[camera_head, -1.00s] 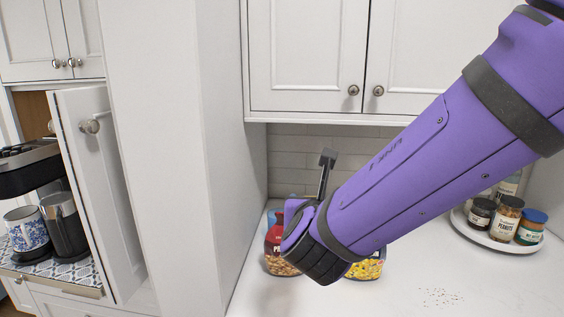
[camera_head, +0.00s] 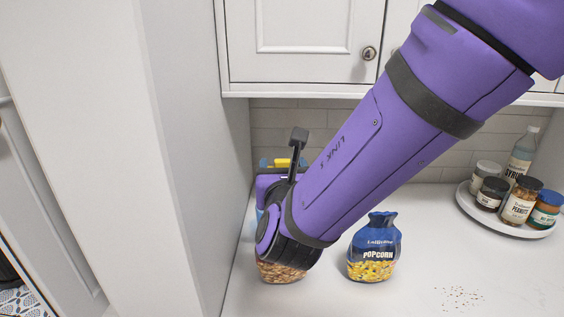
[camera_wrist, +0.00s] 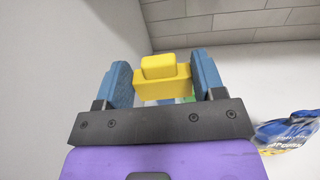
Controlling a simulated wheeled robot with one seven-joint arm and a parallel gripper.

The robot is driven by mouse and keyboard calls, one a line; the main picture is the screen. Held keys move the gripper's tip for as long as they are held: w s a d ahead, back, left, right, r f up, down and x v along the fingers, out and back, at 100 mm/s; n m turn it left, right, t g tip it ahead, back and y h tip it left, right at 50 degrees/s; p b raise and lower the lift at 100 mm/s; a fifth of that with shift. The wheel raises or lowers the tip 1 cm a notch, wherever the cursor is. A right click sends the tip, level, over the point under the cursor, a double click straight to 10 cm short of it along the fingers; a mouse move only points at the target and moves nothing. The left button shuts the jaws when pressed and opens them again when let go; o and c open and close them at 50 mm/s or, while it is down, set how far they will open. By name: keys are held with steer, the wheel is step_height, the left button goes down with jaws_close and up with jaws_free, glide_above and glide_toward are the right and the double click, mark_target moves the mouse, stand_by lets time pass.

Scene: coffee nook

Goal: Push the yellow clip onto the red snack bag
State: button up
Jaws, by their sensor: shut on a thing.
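The yellow clip (camera_wrist: 160,75) is held between the two blue fingers of my gripper (camera_wrist: 160,82) in the wrist view. In the head view the clip (camera_head: 283,162) shows as a small yellow patch above my wrist, near the tiled back wall. The snack bag (camera_head: 281,273) stands on the counter behind my arm. Only its lower part with pictured nuts shows; its red part and top are hidden. My gripper is above and behind the visible part of the bag. I cannot tell whether the clip touches the bag.
A blue popcorn bag (camera_head: 375,250) stands on the counter just right of my wrist. A round tray (camera_head: 508,227) with several jars and a bottle (camera_head: 522,152) is at the right. A white cabinet side (camera_head: 190,200) rises close on the left. The front counter is clear apart from crumbs (camera_head: 460,297).

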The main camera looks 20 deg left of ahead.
step_height(320, 180, down, 6)
steer(key=shift+f, duration=0.2)
stand_by(0.7)
steer(key=shift+f, duration=1.5)
stand_by(2.3)
steer(key=o, duration=1)
steer(key=shift+c, duration=0.2)
steer(key=shift+s, duration=0.1)
steer(key=v, duration=1)
steer(key=shift+s+d, duration=0.2)
steer(key=shift+s, duration=0.15)
